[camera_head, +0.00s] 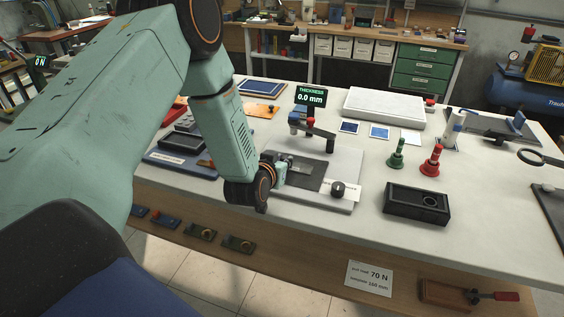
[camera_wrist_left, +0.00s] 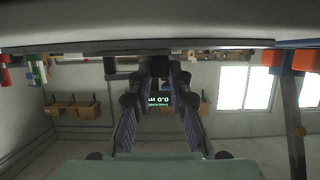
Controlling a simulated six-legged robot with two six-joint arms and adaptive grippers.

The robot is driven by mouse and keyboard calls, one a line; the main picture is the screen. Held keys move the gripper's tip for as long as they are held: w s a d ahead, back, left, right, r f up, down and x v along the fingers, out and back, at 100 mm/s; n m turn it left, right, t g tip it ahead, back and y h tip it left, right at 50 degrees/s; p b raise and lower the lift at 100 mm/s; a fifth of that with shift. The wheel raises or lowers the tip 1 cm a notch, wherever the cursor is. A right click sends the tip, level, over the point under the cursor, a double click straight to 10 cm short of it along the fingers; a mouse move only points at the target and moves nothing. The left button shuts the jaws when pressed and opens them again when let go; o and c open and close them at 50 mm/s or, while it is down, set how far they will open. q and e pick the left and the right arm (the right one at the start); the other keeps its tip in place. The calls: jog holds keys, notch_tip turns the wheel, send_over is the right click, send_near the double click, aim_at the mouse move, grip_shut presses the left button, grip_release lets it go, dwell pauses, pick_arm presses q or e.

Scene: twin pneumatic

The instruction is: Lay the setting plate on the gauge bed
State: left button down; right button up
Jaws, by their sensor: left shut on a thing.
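My left gripper (camera_head: 290,166) reaches in from the left, low over the thickness gauge. Its fingers are closed and meet at a small dark thing in the left wrist view (camera_wrist_left: 158,66). That thing is mostly hidden by the fingers; it is probably the setting plate, but its outline is unclear. The gauge bed (camera_head: 312,181) is a dark grey rectangle on a pale base (camera_head: 343,168), just beyond and beside the fingertips. I cannot tell whether the held thing touches it. My right gripper is in neither view.
The gauge arm (camera_head: 318,131) overhangs the bed's far side. A black knob (camera_head: 338,189) stands at the base's near right. The display (camera_head: 311,97) reads 0.0 mm.

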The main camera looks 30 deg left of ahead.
pick_arm(q)
jog(key=shift+s+a, duration=0.1)
jog(key=shift+a, duration=0.15)
jog(key=shift+d+f, duration=0.1)
jog(key=shift+d, duration=0.3)
jog(key=c, duration=1.6)
grip_release()
jog(key=shift+d, duration=0.1)
jog(key=o, duration=0.3)
jog(key=shift+a, duration=0.2)
jog(key=shift+o, duration=0.2)
jog(key=shift+a, duration=0.2)
jog(key=shift+d, duration=0.2)
jog(key=shift+d+r, duration=0.15)
jog(key=shift+r, duration=0.25)
jog(key=p+v, duration=0.1)
jog(key=v, duration=0.9)
jog(key=shift+s, duration=0.4)
jog(key=s+d+f+m+g+h, duration=0.25)
jog(key=s+d+f+g, duration=0.35)
jog(key=s+f, duration=0.55)
jog(key=s+d+f+g, duration=0.2)
jog(key=s+f+g, duration=0.1)
jog(key=s, duration=0.6)
jog(key=s+d+f+g, duration=0.2)
jog(key=s+f+g, duration=0.2)
jog(key=s, duration=0.6)
jog(key=shift+d+f+h, duration=0.35)
jog(key=shift+f, duration=0.35)
